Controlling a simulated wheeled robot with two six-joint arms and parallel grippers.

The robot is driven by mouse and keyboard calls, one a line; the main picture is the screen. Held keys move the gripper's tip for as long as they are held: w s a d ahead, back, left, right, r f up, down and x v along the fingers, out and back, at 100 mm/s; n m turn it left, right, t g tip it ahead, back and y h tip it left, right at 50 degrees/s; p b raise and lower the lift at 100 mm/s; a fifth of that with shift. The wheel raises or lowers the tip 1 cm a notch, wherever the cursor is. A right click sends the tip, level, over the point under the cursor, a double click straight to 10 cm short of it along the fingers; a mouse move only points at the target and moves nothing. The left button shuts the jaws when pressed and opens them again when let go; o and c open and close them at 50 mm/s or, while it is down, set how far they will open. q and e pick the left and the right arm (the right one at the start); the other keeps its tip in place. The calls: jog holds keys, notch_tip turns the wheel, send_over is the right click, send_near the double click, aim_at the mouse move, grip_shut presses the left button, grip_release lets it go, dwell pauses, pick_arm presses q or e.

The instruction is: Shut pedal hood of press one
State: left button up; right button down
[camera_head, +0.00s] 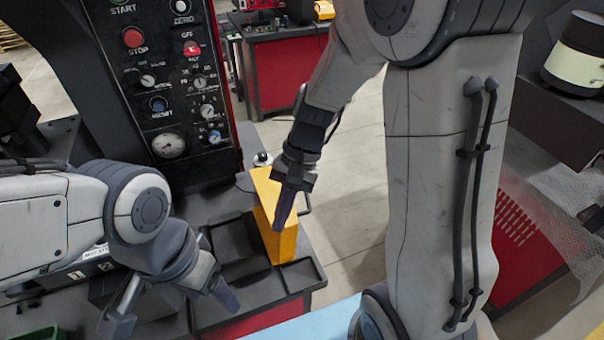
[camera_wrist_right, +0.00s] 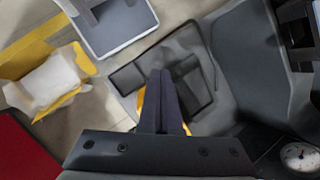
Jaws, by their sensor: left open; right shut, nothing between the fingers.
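A yellow upright cover (camera_head: 285,243), which looks like the pedal hood, stands on the dark ledge of the press, below its control panel (camera_head: 165,80). I cannot tell whether it counts as open or shut. My right gripper (camera_head: 284,212) is shut and empty, pointing down in front of the yellow cover; contact is unclear. In the right wrist view its closed fingers (camera_wrist_right: 161,100) hide most of the cover, with slivers of yellow (camera_wrist_right: 140,102) at their sides. My left gripper (camera_head: 172,304) is open and empty at the lower left, left of the cover.
Shallow dark trays (camera_head: 300,274) lie around the cover on the ledge. A pressure gauge (camera_head: 168,145) sits low on the panel. A red workbench (camera_head: 285,70) stands behind. Open floor (camera_head: 350,190) lies right of the cover. A yellow-and-white box (camera_wrist_right: 45,80) shows in the wrist view.

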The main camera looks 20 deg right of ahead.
jog(key=w+d+f+m+t+y+p, duration=0.2)
jog(key=w+d+m+y, duration=0.15)
jog(key=d+m, duration=0.4)
jog(key=w+d+f+m+t+y+p, duration=0.1)
jog(key=w+d+m+t+y+p, duration=0.15)
jog(key=w+d+m, duration=0.4)
jog(key=shift+h, duration=0.4)
jog(key=a+f, duration=0.1)
jog(key=a+f+p, duration=0.1)
jog(key=f, duration=0.1)
jog(key=a+f+p, duration=0.1)
jog(key=f, duration=0.1)
jog(key=shift+a+f, duration=0.2)
jog(key=shift+a, duration=0.15)
pick_arm(q)
notch_tip(320, 180, up, 8)
jog(key=shift+r, duration=0.15)
pick_arm(e)
jog(key=shift+w+a+f, duration=0.1)
jog(key=shift+a+f, duration=0.4)
jog(key=shift+f, duration=0.05)
